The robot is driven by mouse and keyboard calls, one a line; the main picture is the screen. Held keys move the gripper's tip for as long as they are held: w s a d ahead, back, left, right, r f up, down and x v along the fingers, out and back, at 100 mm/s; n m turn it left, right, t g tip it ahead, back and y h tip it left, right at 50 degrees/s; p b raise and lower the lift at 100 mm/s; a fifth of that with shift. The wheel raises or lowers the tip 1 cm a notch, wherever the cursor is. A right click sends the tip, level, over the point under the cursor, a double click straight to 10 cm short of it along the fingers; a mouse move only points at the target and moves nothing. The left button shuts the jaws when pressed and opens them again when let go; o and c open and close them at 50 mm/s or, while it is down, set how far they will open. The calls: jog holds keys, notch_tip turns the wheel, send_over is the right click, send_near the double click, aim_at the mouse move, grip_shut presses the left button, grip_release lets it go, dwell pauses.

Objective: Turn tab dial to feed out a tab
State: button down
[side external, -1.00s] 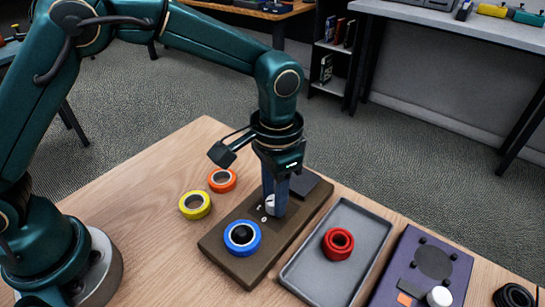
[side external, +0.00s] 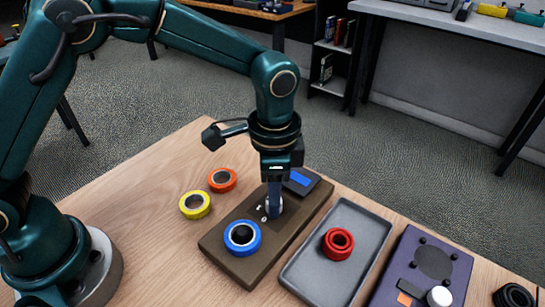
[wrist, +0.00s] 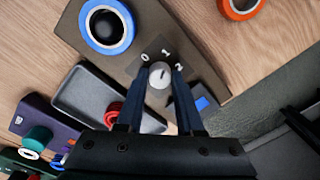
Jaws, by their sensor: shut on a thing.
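The tab dial (wrist: 158,80) is a small white knob on a brown base (side external: 222,248), beside the marks 0, 1 and 2. The dark line on its top points roughly towards the 1. My gripper (wrist: 160,72) points down with one finger on each side of the dial, shut on it. In the side view my gripper (side external: 274,206) mostly hides the dial. A dark box (side external: 317,187) stands at the base's far end with a blue patch (side external: 300,178) on it; I cannot tell whether this is a tab or a screen.
A blue tape roll (side external: 242,238) sits on a black hub at the base's near end. Yellow (side external: 194,205) and orange (side external: 222,180) rolls lie left of it. A grey tray (side external: 362,222) with a red roll (side external: 338,243) and a purple device (side external: 455,270) stand to the right.

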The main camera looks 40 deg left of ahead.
jog(key=shift+r, duration=0.1)
jog(key=c, duration=0.5)
grip_release()
jog(key=shift+c, duration=0.2)
jog(key=shift+s+d+r, duration=0.1)
jog(key=shift+r, duration=2.45)
